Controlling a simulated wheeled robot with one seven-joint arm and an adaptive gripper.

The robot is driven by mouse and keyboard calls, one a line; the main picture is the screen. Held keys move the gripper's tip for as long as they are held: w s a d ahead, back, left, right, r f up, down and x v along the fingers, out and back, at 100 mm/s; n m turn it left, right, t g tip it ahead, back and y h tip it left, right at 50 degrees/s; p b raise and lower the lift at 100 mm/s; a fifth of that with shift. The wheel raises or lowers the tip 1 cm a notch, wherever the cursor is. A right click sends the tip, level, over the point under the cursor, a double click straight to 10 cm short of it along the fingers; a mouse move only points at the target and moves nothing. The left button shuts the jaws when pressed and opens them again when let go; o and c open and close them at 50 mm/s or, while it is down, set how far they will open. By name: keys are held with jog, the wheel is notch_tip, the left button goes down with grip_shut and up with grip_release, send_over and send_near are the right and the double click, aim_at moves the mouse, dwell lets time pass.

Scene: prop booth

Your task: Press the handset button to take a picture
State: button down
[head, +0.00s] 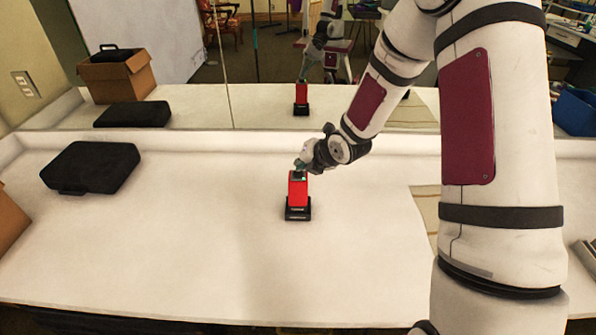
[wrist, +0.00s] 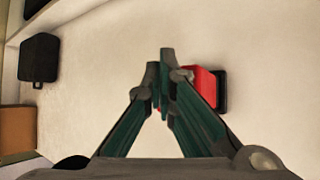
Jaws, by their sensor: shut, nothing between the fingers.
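The red handset (head: 298,192) stands upright in a black base on the white counter, near the middle of the head view. In the wrist view the handset (wrist: 203,86) shows to the right of and partly behind the fingers. My gripper (head: 300,165) is at the top of the handset, its fingertips just over or touching the top; I cannot tell which. In the wrist view my gripper (wrist: 160,62) has its fingertips together with nothing between them. The button cannot be made out; the fingers cover part of the handset's top.
A black case (head: 92,167) lies on the counter at the left. A cardboard box (head: 10,222) is cut off at the left edge. A mirror (head: 258,95) behind the counter's raised back edge reflects the scene. A beige mat (head: 425,208) lies at the right, and the counter's front is clear.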

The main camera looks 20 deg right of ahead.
dwell(0.4)
jog(key=shift+r+p, duration=0.45)
jog(key=shift+r, duration=0.35)
jog(key=shift+r, duration=0.1)
jog(key=shift+r+p, duration=1.25)
jog(key=shift+r, duration=1.15)
